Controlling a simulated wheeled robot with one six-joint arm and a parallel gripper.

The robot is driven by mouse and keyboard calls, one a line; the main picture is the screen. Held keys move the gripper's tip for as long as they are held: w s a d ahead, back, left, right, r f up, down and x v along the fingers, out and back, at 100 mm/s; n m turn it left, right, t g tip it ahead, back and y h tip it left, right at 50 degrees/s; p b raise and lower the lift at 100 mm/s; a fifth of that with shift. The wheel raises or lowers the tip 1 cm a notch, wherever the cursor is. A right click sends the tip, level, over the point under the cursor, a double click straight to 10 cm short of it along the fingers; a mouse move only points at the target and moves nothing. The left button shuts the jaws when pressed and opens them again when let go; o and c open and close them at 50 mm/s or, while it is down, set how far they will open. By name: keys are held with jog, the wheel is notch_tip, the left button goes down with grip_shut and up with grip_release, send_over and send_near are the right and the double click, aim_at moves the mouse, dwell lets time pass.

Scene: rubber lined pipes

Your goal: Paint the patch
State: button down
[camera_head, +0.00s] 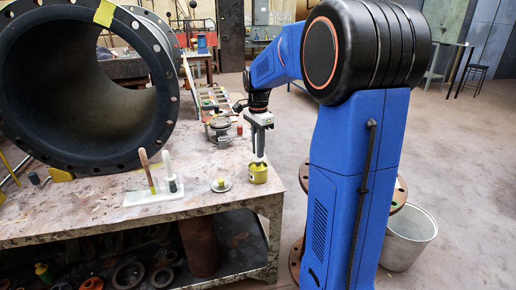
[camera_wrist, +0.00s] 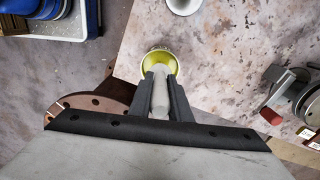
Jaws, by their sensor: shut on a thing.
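My gripper (camera_head: 259,140) is over the front right of the workbench, pointing down. In the wrist view its fingers (camera_wrist: 160,95) are shut on a pale handle (camera_wrist: 160,88), likely a brush. The handle's lower end reaches down to a small yellow tin (camera_head: 258,174), also in the wrist view (camera_wrist: 158,54). I cannot tell whether the tip touches the contents. A large black rubber-lined pipe (camera_head: 150,112) with a bolted flange lies at the left.
A white stand (camera_head: 153,196) holds a brown-handled tool (camera_head: 147,170) and a white-handled tool (camera_head: 168,170). A metal device (camera_head: 217,128) stands behind. The tin is near the bench's right edge; a bucket (camera_head: 408,238) is on the floor.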

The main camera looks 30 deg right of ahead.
jog(key=shift+f, duration=0.45)
dwell(1.3)
jog(key=shift+r, duration=3.55)
